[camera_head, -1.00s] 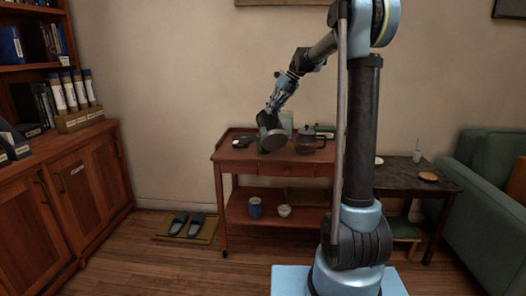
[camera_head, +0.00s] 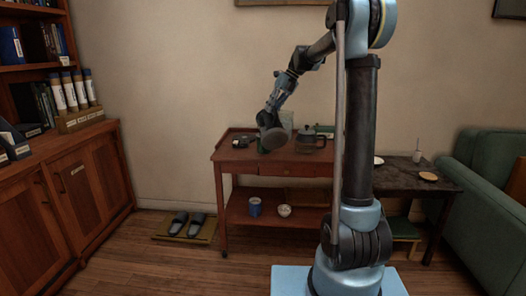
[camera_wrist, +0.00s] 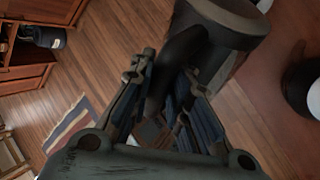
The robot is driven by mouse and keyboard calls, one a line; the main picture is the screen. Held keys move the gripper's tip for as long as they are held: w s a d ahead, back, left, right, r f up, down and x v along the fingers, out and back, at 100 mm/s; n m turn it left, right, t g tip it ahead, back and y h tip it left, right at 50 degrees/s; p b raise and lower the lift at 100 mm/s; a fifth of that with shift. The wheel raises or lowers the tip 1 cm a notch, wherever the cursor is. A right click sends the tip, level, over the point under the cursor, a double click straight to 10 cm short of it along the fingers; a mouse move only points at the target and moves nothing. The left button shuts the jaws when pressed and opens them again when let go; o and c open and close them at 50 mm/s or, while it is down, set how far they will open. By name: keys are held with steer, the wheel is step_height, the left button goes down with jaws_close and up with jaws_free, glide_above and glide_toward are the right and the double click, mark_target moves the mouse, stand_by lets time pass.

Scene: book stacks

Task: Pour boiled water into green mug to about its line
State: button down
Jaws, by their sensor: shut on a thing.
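My gripper (camera_head: 273,106) is shut on the dark handle of a grey, round-bodied vessel (camera_head: 274,139); the wrist view shows the vessel (camera_wrist: 222,22) beyond my fingers (camera_wrist: 168,82). A dark pot with a handle (camera_head: 306,141) stands on the cart to the right. A pale green thing (camera_head: 286,121) shows behind the held vessel.
A small dark box (camera_head: 239,141) is on the cart's left end. A blue mug (camera_head: 255,207) and a white bowl (camera_head: 284,210) stand on its lower shelf. A dark side table (camera_head: 410,175) is at the right. A dark round thing (camera_wrist: 298,88) shows in the wrist view.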

steer(key=shift+w+a+r+g+h, duration=0.2)
steer(key=shift+w+r+g+h, duration=0.1)
steer(key=shift+w+r+g, duration=0.25)
stand_by(2.1)
